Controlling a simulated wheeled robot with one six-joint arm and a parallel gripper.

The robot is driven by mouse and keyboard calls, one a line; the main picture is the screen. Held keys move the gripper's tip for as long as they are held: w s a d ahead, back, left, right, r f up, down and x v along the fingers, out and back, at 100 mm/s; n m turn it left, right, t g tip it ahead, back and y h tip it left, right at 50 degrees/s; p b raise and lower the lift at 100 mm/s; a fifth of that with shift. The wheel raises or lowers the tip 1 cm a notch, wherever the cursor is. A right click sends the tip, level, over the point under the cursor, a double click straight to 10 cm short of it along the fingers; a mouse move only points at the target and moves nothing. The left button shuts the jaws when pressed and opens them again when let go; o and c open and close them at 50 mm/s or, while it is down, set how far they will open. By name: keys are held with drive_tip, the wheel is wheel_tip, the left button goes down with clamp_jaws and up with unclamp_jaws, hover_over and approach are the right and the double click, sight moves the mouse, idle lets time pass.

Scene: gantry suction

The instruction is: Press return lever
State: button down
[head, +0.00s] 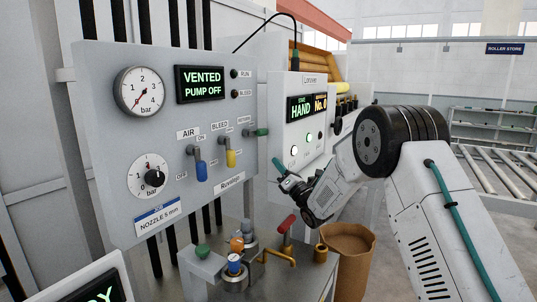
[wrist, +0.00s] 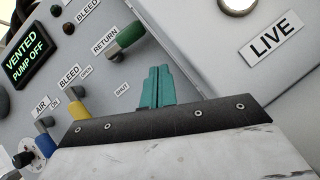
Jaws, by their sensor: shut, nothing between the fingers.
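The return lever has a green handle (head: 260,132) and lies about level, pointing right, at the right edge of the grey control panel (head: 110,120). In the wrist view its green grip (wrist: 130,35) is large, beside the RETURN label (wrist: 104,40), with a SHUT label below. My gripper (head: 278,165) has its teal fingers together and empty. It is below and slightly right of the lever in the head view. In the wrist view my fingertips (wrist: 158,72) are below and right of the grip, with a visible gap in the picture. Depth between them is unclear.
A blue air lever (head: 200,170) and a yellow bleed lever (head: 230,157) hang left of the return lever. The panel's display (head: 201,84) reads VENTED, PUMP OFF. A second box (head: 305,85) stands close on the right. Small fittings stand on the bench below.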

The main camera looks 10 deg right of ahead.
drive_tip(key=v, duration=0.5)
drive_tip(key=shift+w+d+f, duration=0.25)
drive_tip(key=shift+f, duration=0.1)
drive_tip(key=s+d+r+m+g+h, duration=0.15)
drive_tip(key=d+r+m+h, duration=0.25)
drive_tip(key=r+m+h, duration=0.4)
drive_tip(key=s+d+m+g+h, duration=0.5)
drive_tip(key=s+m, duration=0.7)
drive_tip(key=s, duration=0.1)
drive_tip(key=s+f+m+g, duration=0.2)
drive_tip(key=s+m+g, duration=0.2)
drive_tip(key=s, duration=1)
drive_tip(key=s+d+f+m+g, duration=0.1)
drive_tip(key=s+m+g, duration=0.3)
drive_tip(key=s, duration=0.9)
drive_tip(key=s+f+m+g, duration=0.2)
drive_tip(key=s+m+g, duration=0.2)
drive_tip(key=s+m, duration=0.4)
drive_tip(key=s, duration=0.6)
drive_tip(key=shift+s+d+f+h, duration=0.2)
drive_tip(key=shift+s+f+h, duration=0.1)
drive_tip(key=shift+f, duration=0.1)
